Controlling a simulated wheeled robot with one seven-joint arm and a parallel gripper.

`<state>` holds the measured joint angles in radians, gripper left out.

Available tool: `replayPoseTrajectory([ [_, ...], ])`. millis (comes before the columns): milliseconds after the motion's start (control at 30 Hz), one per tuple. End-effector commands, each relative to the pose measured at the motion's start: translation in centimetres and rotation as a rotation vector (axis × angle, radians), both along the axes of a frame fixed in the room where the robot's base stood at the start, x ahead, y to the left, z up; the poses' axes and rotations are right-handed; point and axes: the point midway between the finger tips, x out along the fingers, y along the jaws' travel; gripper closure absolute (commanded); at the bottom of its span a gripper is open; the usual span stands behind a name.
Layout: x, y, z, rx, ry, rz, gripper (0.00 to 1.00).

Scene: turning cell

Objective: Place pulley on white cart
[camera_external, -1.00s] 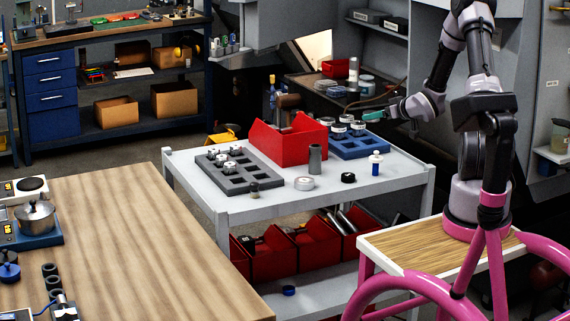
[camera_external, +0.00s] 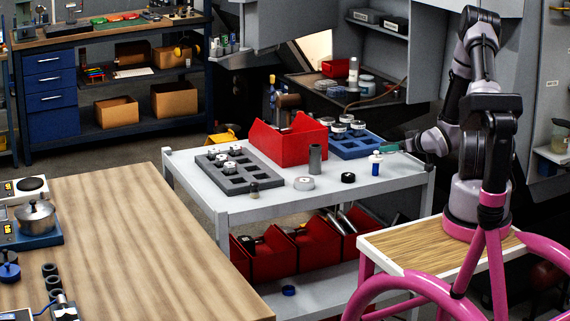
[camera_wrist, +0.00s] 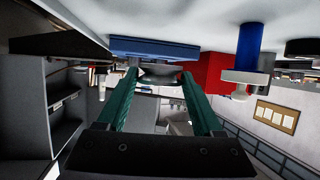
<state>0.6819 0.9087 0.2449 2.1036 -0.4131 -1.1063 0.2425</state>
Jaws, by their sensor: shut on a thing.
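The white cart (camera_external: 335,190) stands in the middle of the external view with several parts on its top. My gripper (camera_external: 383,147) is just above the cart's right end, near the blue tray and the white-and-blue part. In the wrist view, the green fingers of my gripper (camera_wrist: 158,74) are shut on a grey round part, apparently the pulley (camera_wrist: 162,77). The fingers partly hide it, and I cannot make it out in the external view. I cannot tell if it touches the cart top.
A blue tray (camera_external: 362,151) with white-topped parts, a red bin (camera_external: 290,146) and a grey tray (camera_external: 240,186) stand on the cart. A white-and-blue part (camera_external: 376,168) stands near my gripper. A black ring (camera_external: 348,177) and a white ring (camera_external: 304,183) lie near the front edge.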

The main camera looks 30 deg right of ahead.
Motion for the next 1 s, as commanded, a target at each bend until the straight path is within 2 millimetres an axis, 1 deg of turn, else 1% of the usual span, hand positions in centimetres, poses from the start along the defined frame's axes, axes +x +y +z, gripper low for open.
replayPoseTrajectory([
  [167, 0.0, 0.0, -1.5, 0.001, 0.002, -0.001, 0.93],
  [300, 0.0, 0.0, -3.7, 0.002, 0.002, -0.002, 0.93],
  [367, 0.0, 0.0, -4.4, 0.002, 0.001, -0.001, 0.93],
  [767, 0.0, -0.1, -4.9, 0.000, 0.000, -0.001, 0.93],
  [800, 0.0, -0.1, -4.9, 0.000, 0.000, -0.001, 0.17],
  [833, 0.0, -0.1, -4.9, 0.000, 0.000, -0.001, 0.05],
  [867, 0.0, -0.1, -4.9, 0.000, 0.000, -0.001, 0.02],
  [1000, 0.0, -0.1, -4.9, 0.000, 0.000, -0.001, 0.02],
])
